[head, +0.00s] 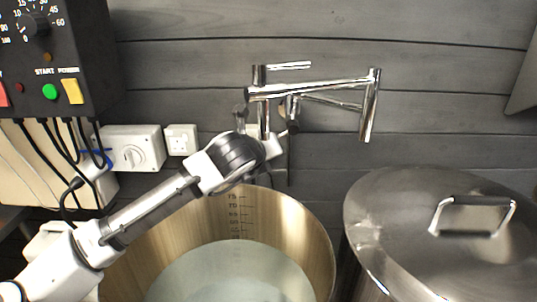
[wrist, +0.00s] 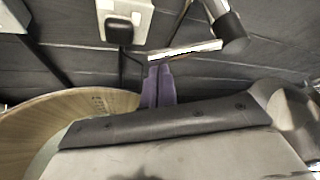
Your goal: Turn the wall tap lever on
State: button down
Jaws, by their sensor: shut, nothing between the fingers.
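The chrome wall tap (head: 315,88) is a jointed swing spout fixed to the grey plank wall, with its spout end hanging down at the right. A thin chrome lever (head: 290,66) sticks out to the right at its top left. My gripper (head: 282,138) is at the tap's lower left, below the horizontal pipe; its fingertips are hard to make out there. In the wrist view my purple fingers (wrist: 158,86) are together and empty. A chrome bar (wrist: 185,50) of the tap lies just beyond their tips; whether they touch it I cannot tell.
An open steel kettle (head: 318,240) of pale liquid stands below my arm. A lidded pot (head: 400,225) stands at the right. A control box (head: 90,60) with cables and a white wall socket (head: 181,140) are at the left. The wall above the tap is clear.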

jog(key=shift+w, duration=0.1)
jog(key=shift+a+r, duration=0.1)
jog(key=shift+a+r, duration=0.3)
jog(key=shift+r, duration=0.3)
jog(key=shift+a+r, duration=0.25)
jog(key=shift+r, duration=0.3)
